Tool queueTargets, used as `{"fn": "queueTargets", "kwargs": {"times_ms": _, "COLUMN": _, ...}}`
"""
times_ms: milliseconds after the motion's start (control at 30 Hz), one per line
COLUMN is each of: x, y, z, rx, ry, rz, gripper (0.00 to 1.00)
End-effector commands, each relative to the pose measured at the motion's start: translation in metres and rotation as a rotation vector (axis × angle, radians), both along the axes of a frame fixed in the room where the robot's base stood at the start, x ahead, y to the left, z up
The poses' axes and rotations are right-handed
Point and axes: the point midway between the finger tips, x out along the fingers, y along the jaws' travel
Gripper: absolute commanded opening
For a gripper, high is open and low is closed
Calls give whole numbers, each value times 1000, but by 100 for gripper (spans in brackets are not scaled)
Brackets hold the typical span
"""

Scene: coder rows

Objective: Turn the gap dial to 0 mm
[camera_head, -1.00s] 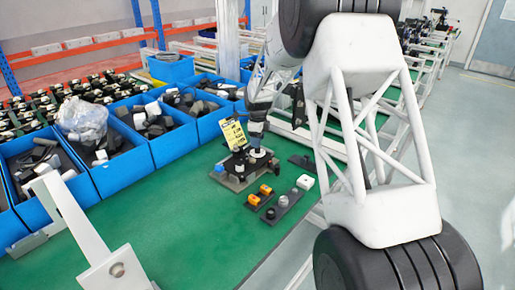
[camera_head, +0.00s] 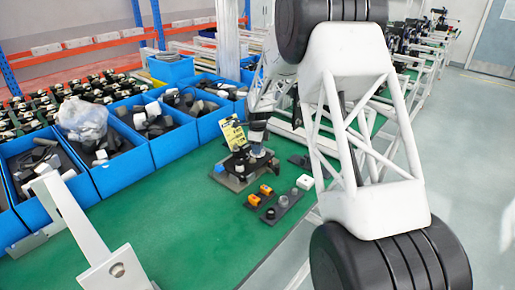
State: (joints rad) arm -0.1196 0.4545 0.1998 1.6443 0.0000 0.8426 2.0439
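A small device on a grey base plate (camera_head: 232,182) stands on the green table, with a black body (camera_head: 238,160) and an upright yellow card (camera_head: 232,133) behind it. My gripper (camera_head: 259,158) is at the right side of this device, pointing down onto or just above it. Its fingers are too small and too covered to show whether they are open or shut, or whether they touch a dial. The gap dial itself and its reading cannot be made out; the gripper end seems to cover that area.
Right of the device, dark strips hold orange blocks (camera_head: 265,190), a grey round piece (camera_head: 283,201) and a white block (camera_head: 305,182). Blue bins (camera_head: 170,146) with dark and white parts line the back left. The green table (camera_head: 185,225) in front is clear.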

Motion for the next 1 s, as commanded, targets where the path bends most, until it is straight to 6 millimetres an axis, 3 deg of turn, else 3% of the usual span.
{"fn": "queueTargets", "kwargs": {"times_ms": 100, "x": 0, "y": 0, "z": 0, "rx": 0, "ry": 0, "rz": 0, "gripper": 2}}
{"fn": "queueTargets", "kwargs": {"times_ms": 533, "x": 0, "y": 0, "z": 0, "rx": 0, "ry": 1, "rz": 68, "gripper": 2}}
{"fn": "queueTargets", "kwargs": {"times_ms": 1000, "x": -1, "y": -1, "z": -1, "rx": 0, "ry": 2, "rz": 411, "gripper": 2}}
